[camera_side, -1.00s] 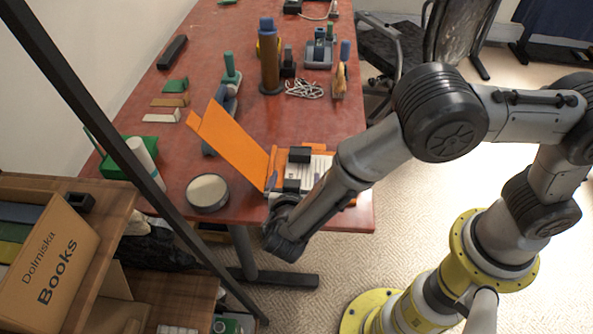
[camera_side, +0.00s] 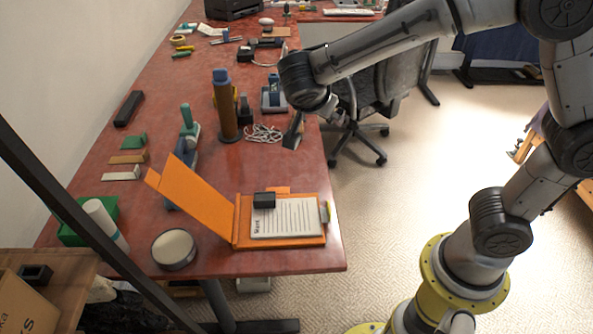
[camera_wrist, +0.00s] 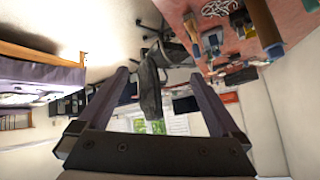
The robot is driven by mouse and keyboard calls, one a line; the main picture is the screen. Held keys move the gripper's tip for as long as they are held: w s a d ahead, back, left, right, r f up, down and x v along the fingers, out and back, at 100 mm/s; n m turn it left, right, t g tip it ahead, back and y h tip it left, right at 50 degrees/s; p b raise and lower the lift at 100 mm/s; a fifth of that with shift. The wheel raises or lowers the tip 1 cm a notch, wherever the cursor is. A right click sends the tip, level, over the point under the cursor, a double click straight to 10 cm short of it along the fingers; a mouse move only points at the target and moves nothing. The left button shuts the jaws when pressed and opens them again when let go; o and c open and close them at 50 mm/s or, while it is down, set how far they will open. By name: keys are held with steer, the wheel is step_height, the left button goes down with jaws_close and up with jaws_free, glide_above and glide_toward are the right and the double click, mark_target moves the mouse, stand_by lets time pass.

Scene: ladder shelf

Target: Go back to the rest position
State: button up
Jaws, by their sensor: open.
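My gripper (camera_wrist: 160,76) shows in the wrist view with its two dark fingers spread wide and nothing between them. That view looks out across the room, upside down, towards a window and an office chair. In the side view my gripper (camera_side: 328,106) is raised near the table's right edge, above and right of the orange folder. It is small there and partly hidden by my wrist. The orange folder (camera_side: 243,222) lies open on the red table (camera_side: 210,205), its left cover tilted up. A sheet of paper (camera_side: 285,222) and a black block (camera_side: 264,200) lie on it.
A brown cylinder (camera_side: 226,112), a white cable (camera_side: 263,133) and several tools stand or lie on the table. A round tin (camera_side: 174,249) sits at the front left. A black post (camera_side: 60,195) crosses the left side. An office chair (camera_side: 395,80) stands behind my arm.

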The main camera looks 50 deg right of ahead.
steer(key=s+d+r+n+y, duration=0.1)
steer(key=s+d+r+y, duration=0.15)
steer(key=s, duration=0.45)
steer(key=s+d+r+n+y, duration=0.1)
steer(key=s+d+r+n, duration=0.1)
steer(key=s+d+r, duration=0.3)
steer(key=s+a+f+n+t+y, duration=0.1)
steer(key=s+a+f+n+y, duration=0.4)
steer(key=n, duration=0.8)
steer(key=s+a, duration=0.2)
steer(key=s, duration=0.2)
steer(key=shift+s+a, duration=0.2)
steer(key=shift+a, duration=0.15)
